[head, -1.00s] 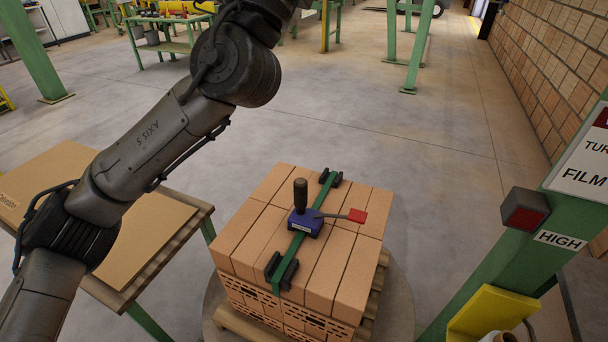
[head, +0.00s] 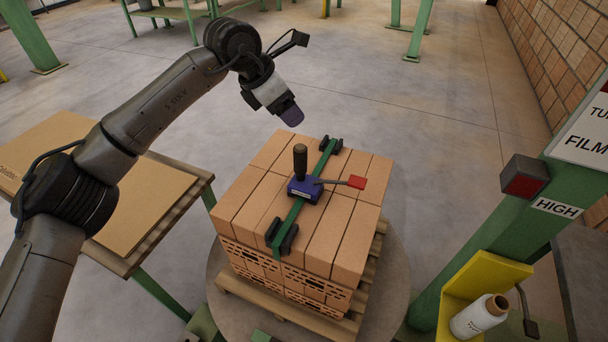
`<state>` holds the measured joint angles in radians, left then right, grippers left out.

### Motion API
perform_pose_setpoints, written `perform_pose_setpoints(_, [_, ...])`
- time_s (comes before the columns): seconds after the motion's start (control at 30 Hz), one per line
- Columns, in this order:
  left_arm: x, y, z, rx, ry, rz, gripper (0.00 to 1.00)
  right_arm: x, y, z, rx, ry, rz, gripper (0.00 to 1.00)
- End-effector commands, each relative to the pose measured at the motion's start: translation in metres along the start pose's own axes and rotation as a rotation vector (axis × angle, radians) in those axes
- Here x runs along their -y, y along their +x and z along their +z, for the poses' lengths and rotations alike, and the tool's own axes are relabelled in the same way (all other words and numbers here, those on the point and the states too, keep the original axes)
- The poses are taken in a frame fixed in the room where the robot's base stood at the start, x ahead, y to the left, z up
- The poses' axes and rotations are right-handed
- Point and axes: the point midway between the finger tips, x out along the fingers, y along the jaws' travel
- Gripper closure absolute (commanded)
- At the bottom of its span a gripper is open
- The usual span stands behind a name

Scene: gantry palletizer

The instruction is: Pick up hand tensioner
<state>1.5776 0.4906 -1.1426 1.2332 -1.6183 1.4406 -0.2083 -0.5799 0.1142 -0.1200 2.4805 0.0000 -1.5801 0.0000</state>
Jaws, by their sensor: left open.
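The hand tensioner (head: 304,190) sits on top of the brick stack in the middle of the head view. It has a blue body, an upright dark knob handle and a lever with a red end reaching right. A green strap (head: 291,212) runs under it across the bricks (head: 338,233), with dark edge protectors at both ends. My left gripper (head: 292,117) is above and behind the stack, up and left of the tensioner and apart from it. It is open, though its fingers are hard to make out. My right gripper is out of view.
The bricks stand on a wooden pallet (head: 282,306) on a round turntable (head: 385,295). A table with cardboard sheets (head: 110,200) is at left. A green post with a red lamp (head: 524,177) and a yellow holder with a bottle (head: 480,315) stand at right.

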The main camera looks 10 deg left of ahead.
Motion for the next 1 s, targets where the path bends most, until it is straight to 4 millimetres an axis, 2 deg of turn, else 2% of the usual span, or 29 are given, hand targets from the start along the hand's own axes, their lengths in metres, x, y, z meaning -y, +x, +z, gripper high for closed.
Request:
perform_pose_setpoints(0.13, [0.004, -0.001, -0.018, -0.114, 0.018, -0.025, 0.35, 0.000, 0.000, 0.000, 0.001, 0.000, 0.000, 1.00])
perform_pose_setpoints(0.37, [0.006, 0.007, -0.027, -0.157, 0.040, -0.038, 0.35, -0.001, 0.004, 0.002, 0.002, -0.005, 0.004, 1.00])
perform_pose_setpoints(0.8, [0.009, 0.074, -0.037, -0.154, 0.040, -0.038, 0.35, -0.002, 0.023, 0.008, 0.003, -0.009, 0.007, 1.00])
perform_pose_setpoints(1.0, [0.009, 0.086, -0.038, -0.153, 0.040, -0.038, 0.35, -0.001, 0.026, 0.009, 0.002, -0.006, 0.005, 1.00])
